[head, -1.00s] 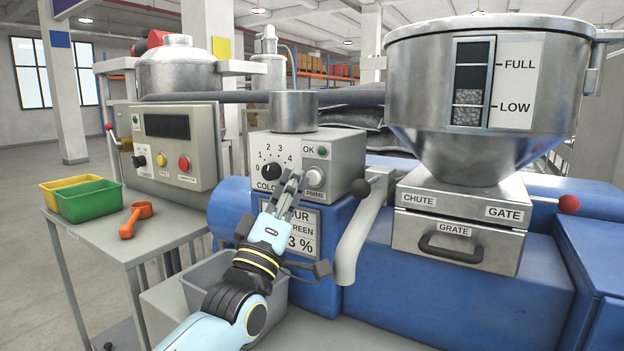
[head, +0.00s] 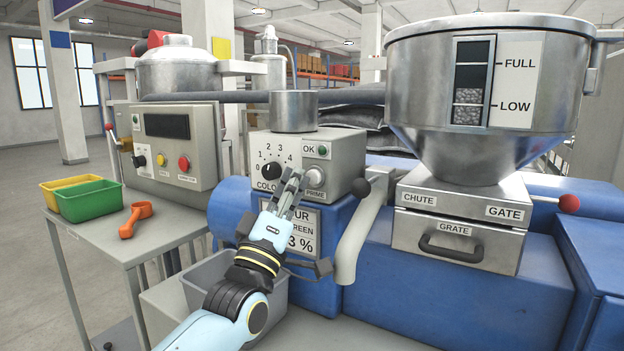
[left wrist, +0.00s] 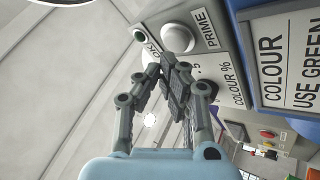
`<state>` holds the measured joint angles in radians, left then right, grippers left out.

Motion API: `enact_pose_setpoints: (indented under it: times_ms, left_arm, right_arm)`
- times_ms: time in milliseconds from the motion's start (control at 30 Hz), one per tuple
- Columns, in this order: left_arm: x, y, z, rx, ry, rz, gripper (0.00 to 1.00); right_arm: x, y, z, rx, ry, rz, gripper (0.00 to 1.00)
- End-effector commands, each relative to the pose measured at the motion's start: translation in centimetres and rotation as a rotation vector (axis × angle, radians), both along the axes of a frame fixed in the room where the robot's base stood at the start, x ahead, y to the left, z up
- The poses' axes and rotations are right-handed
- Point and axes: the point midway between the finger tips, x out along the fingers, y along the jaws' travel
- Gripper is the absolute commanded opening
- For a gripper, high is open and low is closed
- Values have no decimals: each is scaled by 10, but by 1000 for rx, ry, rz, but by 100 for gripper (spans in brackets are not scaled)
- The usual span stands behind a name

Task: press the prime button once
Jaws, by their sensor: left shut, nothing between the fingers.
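The prime button (head: 315,176) is a round, pale knob above the PRIME label on the grey colour unit (head: 340,160). It also shows in the left wrist view (left wrist: 178,38), just beyond the fingertips. My left gripper (head: 298,176) is shut and empty. Its tips are at the unit's front, just left of the button in the head view. In the left wrist view the gripper (left wrist: 172,62) points at the button; I cannot tell whether it touches. My right gripper is not in view.
A black dial (head: 271,171) sits left of the button and a green OK lamp (head: 323,150) above it. A grey bin (head: 208,275) is below my left arm.

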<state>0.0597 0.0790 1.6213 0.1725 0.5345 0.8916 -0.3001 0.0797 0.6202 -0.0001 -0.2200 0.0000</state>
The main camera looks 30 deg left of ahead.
Motion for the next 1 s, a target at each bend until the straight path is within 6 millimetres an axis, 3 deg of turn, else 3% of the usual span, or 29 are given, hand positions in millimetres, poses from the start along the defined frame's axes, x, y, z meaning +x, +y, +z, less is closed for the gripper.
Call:
enact_pose_setpoints:
  times_ms: [1000]
  left_arm:
    - [12,-1,2,0,-4,1,0]
  right_arm:
    - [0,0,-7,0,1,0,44]
